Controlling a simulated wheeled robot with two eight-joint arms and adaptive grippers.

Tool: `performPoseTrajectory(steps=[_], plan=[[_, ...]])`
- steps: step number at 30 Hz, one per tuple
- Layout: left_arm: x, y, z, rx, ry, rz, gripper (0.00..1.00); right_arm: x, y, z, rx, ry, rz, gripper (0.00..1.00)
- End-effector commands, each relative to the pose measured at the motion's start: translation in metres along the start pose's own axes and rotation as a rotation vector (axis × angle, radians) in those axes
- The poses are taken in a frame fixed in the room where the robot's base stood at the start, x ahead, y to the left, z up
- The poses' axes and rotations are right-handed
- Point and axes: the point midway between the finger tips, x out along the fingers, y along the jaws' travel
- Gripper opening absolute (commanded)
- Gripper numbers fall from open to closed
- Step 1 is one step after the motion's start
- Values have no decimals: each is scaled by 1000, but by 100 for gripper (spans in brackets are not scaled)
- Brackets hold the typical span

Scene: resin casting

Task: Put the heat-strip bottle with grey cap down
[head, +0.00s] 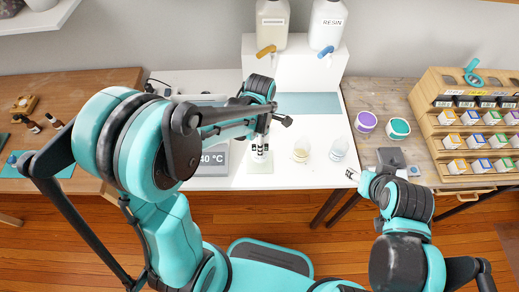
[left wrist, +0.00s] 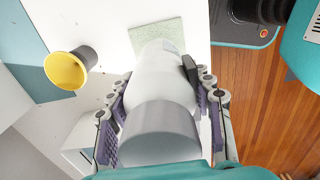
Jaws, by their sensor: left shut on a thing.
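The heat-strip bottle is white with dark marks in the head view (head: 259,148). Its grey cap (left wrist: 160,132) faces the camera in the left wrist view, with the white body (left wrist: 160,80) beyond. My left gripper (left wrist: 160,112) is shut on the bottle, one finger on each side. In the head view my left arm partly hides its upper part. The bottle's base is at a pale green square (left wrist: 158,33), which also shows in the head view (head: 259,168). I cannot tell whether they touch. My right gripper (head: 352,174) is at the table's right edge, its jaws too small to judge.
A grey unit (head: 212,158) reading 40 °C is to the left, partly behind my arm. Dispenser containers (head: 327,25) stand behind. Purple (head: 366,122) and green-topped (head: 399,127) tubs are on the right bench.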

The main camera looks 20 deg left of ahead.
Motion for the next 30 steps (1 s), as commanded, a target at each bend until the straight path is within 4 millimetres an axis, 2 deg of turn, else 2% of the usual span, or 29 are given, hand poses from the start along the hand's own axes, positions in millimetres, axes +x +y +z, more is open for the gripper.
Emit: performPoseTrajectory(steps=[4,11,22,23,24,25,30], plan=[[9,2,-2,0,0,0,6,3,0,2,0,0,0,54],[42,2,-2,1,0,0,6,15,0,11,0,0,0,54],[45,2,-2,1,0,0,6,17,0,12,0,0,0,54],[45,2,-2,1,0,0,54,17,0,12,0,0,0,54],[44,2,-2,0,0,0,64,16,0,12,0,0,0,54],[44,2,-2,1,0,0,72,16,0,11,0,0,0,54],[44,2,-2,0,0,0,72,16,0,11,0,0,0,54]])
